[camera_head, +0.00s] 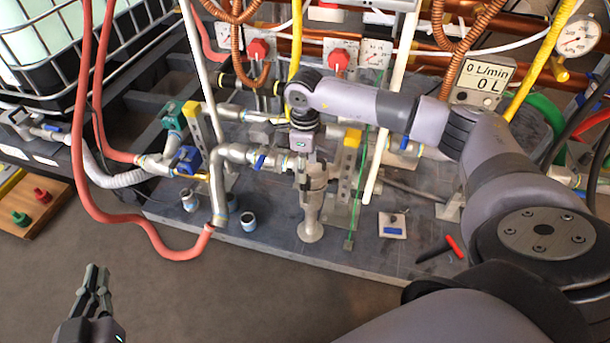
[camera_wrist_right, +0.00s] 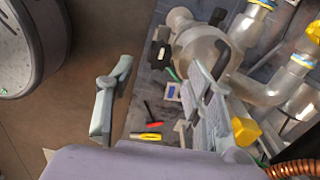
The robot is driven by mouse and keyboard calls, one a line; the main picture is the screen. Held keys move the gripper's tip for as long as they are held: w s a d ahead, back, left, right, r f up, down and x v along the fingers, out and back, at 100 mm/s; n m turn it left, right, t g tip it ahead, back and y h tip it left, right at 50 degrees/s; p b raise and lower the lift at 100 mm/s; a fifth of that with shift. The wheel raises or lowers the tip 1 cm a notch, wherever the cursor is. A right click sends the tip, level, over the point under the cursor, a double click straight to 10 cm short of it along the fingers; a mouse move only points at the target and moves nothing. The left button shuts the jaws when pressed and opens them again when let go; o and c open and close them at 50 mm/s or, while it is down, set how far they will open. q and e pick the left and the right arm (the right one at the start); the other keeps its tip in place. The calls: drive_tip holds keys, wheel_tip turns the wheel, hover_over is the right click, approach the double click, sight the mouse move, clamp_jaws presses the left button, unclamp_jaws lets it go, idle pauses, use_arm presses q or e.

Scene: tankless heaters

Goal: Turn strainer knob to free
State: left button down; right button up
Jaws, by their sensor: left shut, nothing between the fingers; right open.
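A metal strainer body (camera_head: 311,205) with a round foot stands upright near the front middle of the dark board in the head view. My right gripper (camera_head: 304,172) is directly above it, and its fingers are hard to separate from the metal there. In the right wrist view my right gripper (camera_wrist_right: 157,80) is open, with its fingers wide apart. A grey metal fitting (camera_wrist_right: 200,52) with a black part (camera_wrist_right: 160,52) lies beyond the fingertips. I cannot tell which part is the strainer knob. My left gripper (camera_head: 92,282) is shut and empty above the floor at lower left.
Pipes with blue-handled valves (camera_head: 188,159) stand left of the strainer. A red hose (camera_head: 85,190) loops at the left. A yellow-topped bracket (camera_head: 347,160) is just right of my right gripper. A flow display (camera_head: 482,84) stands behind. Red and black tools (camera_head: 455,246) lie front right.

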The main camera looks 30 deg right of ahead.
wheel_tip(320, 180, up, 6)
drive_tip(key=shift+r, duration=0.15)
idle(0.6)
